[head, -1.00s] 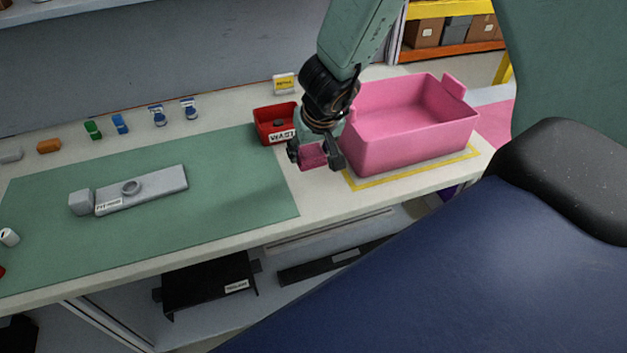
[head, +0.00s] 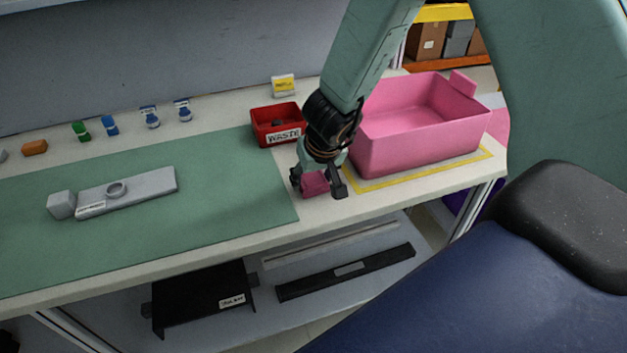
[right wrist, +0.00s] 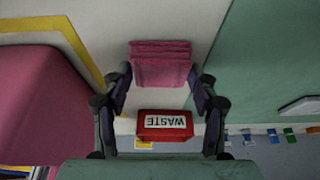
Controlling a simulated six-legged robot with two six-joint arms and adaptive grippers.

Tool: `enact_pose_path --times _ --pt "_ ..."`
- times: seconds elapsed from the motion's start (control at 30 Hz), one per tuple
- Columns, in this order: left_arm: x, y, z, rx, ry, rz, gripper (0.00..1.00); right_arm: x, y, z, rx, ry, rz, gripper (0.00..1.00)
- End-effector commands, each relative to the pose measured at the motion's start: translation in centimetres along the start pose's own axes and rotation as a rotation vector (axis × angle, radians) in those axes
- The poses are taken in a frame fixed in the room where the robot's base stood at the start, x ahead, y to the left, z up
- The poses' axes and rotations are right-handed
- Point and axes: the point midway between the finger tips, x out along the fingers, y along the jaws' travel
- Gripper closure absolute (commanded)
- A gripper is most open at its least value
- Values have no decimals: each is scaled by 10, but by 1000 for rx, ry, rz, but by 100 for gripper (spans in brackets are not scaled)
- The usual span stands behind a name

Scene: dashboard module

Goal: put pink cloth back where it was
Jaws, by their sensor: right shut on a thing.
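The pink cloth (head: 316,184) is a small folded block. My right gripper (head: 320,189) is shut on it, over the pale bench strip between the green mat and the pink bin. In the right wrist view, the folded layers of the cloth (right wrist: 160,64) sit between the two fingertips (right wrist: 160,76). Whether the cloth touches the bench is unclear. My left gripper is not in view.
The large pink bin (head: 415,140) stands right of the gripper, inside a yellow outline (head: 430,172). A red WASTE tray (head: 278,125) is behind it. A grey part (head: 130,192) lies on the green mat (head: 220,215). Several small items line the back.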

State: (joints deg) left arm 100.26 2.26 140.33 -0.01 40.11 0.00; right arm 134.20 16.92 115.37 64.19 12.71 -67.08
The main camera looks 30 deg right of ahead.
Motion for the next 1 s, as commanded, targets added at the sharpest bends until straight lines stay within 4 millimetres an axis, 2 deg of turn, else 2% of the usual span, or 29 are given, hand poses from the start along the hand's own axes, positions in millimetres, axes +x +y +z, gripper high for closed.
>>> enact_pose_path --times 0.3,0.33,0.57,0.87,1.0 --pt "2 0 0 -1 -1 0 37 3 0 2 -1 0 0 75" --pt "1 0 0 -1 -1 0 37 2 0 1 -1 0 0 38" --pt "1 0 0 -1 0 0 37 2 0 1 -1 0 0 19" --pt "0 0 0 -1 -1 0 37 2 0 1 -1 0 0 18" --pt "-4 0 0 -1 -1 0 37 -5 0 -1 -1 0 0 18"
